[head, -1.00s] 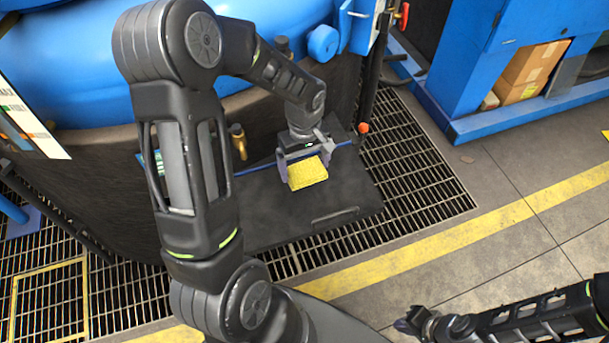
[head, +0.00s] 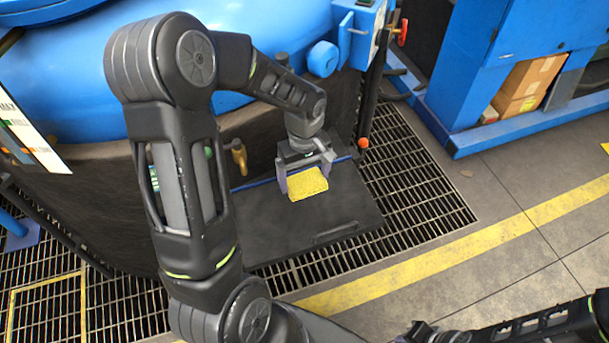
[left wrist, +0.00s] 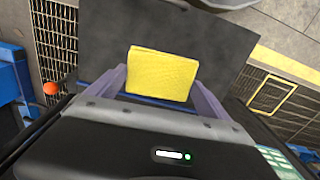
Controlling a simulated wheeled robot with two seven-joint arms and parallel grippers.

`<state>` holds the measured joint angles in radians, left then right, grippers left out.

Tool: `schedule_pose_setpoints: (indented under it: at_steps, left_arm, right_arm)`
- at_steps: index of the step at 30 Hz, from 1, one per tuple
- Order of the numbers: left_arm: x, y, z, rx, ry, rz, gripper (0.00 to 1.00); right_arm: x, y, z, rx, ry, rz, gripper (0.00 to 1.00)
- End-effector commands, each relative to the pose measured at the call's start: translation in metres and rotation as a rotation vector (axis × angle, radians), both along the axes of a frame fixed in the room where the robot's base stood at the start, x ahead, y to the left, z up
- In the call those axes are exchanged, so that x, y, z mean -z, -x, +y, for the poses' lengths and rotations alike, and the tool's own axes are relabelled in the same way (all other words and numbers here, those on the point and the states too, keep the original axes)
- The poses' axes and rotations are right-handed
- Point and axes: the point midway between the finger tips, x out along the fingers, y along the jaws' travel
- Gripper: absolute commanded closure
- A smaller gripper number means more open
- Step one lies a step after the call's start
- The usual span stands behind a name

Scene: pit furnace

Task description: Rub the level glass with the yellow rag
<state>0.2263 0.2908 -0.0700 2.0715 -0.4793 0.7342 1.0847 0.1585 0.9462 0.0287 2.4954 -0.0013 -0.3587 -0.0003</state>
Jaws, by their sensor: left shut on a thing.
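The yellow rag (head: 308,184) is a folded, flat block between the fingers of my left gripper (head: 306,180). The left gripper is shut on it and holds it over the dark flat panel (head: 300,220) in front of the furnace. In the left wrist view the rag (left wrist: 162,74) sits between the two purple-grey fingers, with the dark panel behind it. I cannot tell whether the rag touches the panel. My right gripper (head: 415,332) is at the bottom edge of the head view, partly cut off; its jaws are unclear. I cannot make out the level glass.
The blue-topped furnace (head: 270,30) stands behind the panel. A brass tap (head: 239,157) and an orange knob (head: 363,143) are near the panel. Floor grating (head: 420,185) lies around it. A blue cabinet (head: 490,60) with cardboard boxes stands at right.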

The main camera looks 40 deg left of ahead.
Motion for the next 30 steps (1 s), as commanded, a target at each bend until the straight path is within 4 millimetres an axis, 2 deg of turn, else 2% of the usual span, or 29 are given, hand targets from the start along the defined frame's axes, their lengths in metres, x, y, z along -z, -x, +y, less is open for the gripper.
schedule_pose_setpoints:
  at_steps: [5,8,11,14,21,25,30]
  left_arm:
    - [0.000,0.000,0.000,0.000,0.000,0.000,0.42]
    - [-0.001,-0.002,-0.002,0.016,-0.001,-0.001,0.42]
    - [-0.008,-0.014,-0.010,0.096,-0.003,-0.003,0.42]
    - [-0.020,-0.033,-0.027,0.256,-0.005,-0.003,0.42]
    - [-0.066,-0.084,-0.095,0.779,-0.006,-0.003,0.42]
    - [-0.084,-0.096,-0.120,0.966,-0.002,-0.001,0.42]
    - [-0.091,-0.099,-0.128,1.031,0.000,0.000,0.42]
  right_arm:
    - [0.000,0.000,0.000,0.000,0.000,0.000,1.00]
    - [0.000,0.000,0.000,0.000,0.000,0.000,1.00]
    - [0.000,0.000,0.000,0.000,0.000,0.000,1.00]
    - [0.000,0.000,0.000,0.000,0.000,0.000,1.00]
    - [0.000,0.000,0.000,0.000,0.000,0.000,1.00]
    - [0.000,0.000,0.000,0.000,0.000,0.000,1.00]
    - [0.000,0.000,0.000,0.000,0.000,0.000,1.00]
